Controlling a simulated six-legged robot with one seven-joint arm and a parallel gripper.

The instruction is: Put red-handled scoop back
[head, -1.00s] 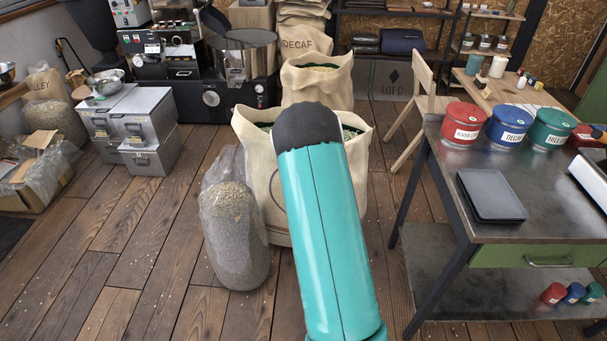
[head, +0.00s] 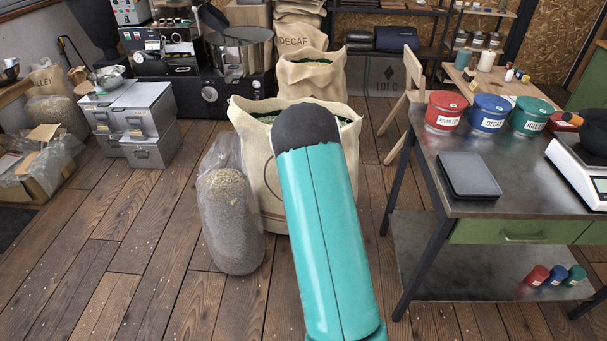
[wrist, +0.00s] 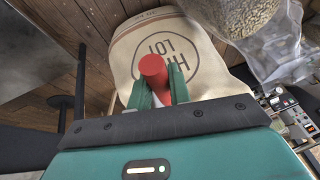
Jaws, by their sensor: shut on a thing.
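The red-handled scoop shows in the wrist view as a red handle (wrist: 154,68) standing up between the fingers; its bowl is hidden. My gripper (wrist: 153,88) is shut on this handle. A cream sack (wrist: 190,50) with round "LOT" lettering lies beyond the handle in the wrist view. In the head view my teal arm link covers part of a cream sack (head: 258,165), and the gripper and scoop are hidden there.
A clear bag of beans (head: 230,215) stands left of the sack. At right is a metal bench (head: 420,160) with red (head: 445,112), blue (head: 490,113) and green (head: 531,117) canisters, a dark tray (head: 468,175) and a scale (head: 580,165). Floor at front left is clear.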

